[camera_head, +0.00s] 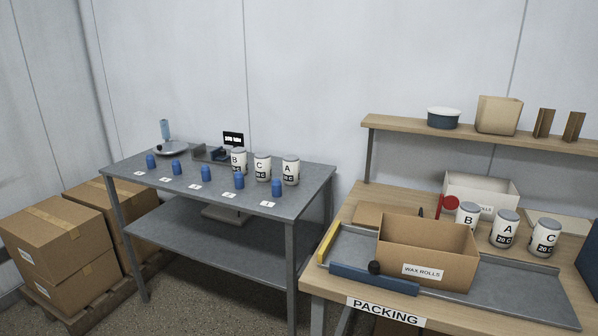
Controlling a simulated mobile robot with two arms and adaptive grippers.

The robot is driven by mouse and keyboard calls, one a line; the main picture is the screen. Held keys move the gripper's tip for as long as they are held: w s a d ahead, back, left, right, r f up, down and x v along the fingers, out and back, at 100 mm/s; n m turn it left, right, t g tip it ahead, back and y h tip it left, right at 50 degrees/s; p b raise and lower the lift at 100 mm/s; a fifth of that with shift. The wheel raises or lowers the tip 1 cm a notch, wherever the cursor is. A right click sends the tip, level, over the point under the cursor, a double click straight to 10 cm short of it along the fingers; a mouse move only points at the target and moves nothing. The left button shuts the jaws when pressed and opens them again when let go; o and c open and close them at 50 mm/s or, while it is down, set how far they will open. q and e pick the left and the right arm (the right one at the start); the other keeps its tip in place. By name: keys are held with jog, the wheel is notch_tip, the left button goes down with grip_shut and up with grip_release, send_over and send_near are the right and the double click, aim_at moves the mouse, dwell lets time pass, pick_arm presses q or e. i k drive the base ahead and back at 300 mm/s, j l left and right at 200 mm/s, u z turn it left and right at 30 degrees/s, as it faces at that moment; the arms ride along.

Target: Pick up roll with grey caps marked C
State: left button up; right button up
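Two white rolls with grey caps show the letter C. One C roll (262,168) stands upright on the grey metal table (215,198), between the B roll (239,163) and the A roll (291,171). The other C roll (544,238) stands upright on the packing bench (347,207) at the far right, beside another A roll (505,230) and another B roll (467,216). Each C roll also bears a smaller dark label, too small to read surely. Neither of my grippers is in view.
Several blue cylinders (207,173) stand along the metal table with small tags before them. An open box marked WAX ROLLS (449,242) and a white bin (508,190) are on the bench. A wooden shelf (405,127) is above. Cartons (50,238) are stacked at left.

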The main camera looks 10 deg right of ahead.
aim_at(547, 232)
jog(key=z, duration=1.65)
jog(key=i+l, duration=0.2)
jog(key=i+l+u, duration=0.15)
jog(key=l, duration=0.25)
jog(key=i+j, duration=0.05)
